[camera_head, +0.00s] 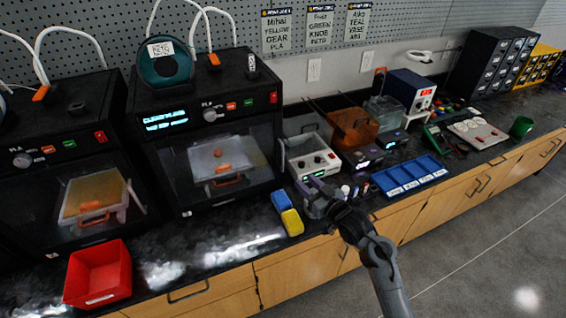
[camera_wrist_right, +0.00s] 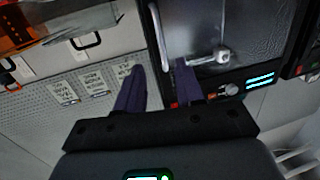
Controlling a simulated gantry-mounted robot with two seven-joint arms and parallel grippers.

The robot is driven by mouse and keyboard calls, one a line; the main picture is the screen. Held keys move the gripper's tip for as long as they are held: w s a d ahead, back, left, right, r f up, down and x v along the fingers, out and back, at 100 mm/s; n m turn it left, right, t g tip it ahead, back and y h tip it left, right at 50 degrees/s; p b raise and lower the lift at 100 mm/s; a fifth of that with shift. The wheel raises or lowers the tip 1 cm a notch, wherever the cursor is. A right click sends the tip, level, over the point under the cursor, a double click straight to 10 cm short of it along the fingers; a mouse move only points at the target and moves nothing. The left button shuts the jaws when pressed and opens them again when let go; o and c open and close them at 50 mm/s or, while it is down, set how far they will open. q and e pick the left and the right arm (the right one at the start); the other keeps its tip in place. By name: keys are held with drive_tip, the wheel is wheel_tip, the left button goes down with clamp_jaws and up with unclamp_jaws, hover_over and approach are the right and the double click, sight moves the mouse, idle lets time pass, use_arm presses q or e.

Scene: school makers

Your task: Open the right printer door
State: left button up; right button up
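The right printer (camera_head: 205,125) is a black box with a lit display and a dark clear door (camera_head: 255,150) on its front. The door looks shut. A pale upright handle (camera_head: 282,154) shows at the door's right edge. In the right wrist view the handle (camera_wrist_right: 160,36) is a white bar beyond the fingertips, apart from them. My right gripper (camera_head: 316,188) is in front of the counter, to the right of and below the door. Its purple fingers (camera_wrist_right: 160,72) are spread in the wrist view with nothing between them. My left gripper is not in view.
A second printer (camera_head: 60,160) stands to the left. A red bin (camera_head: 98,272), blue block (camera_head: 281,201) and yellow block (camera_head: 292,222) lie along the counter front. A white-topped device (camera_head: 312,160) and a blue tray (camera_head: 410,174) stand near my right gripper.

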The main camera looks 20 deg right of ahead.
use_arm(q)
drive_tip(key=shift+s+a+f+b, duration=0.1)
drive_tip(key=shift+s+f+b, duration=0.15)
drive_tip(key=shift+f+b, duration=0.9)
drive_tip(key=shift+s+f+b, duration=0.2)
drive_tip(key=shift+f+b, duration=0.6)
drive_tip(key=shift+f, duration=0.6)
use_arm(e)
drive_tip(key=x, duration=1.1)
drive_tip(key=shift+w+r+t, duration=0.3)
drive_tip(key=shift+r, duration=0.45)
drive_tip(key=shift+c, duration=0.2)
clamp_jaws()
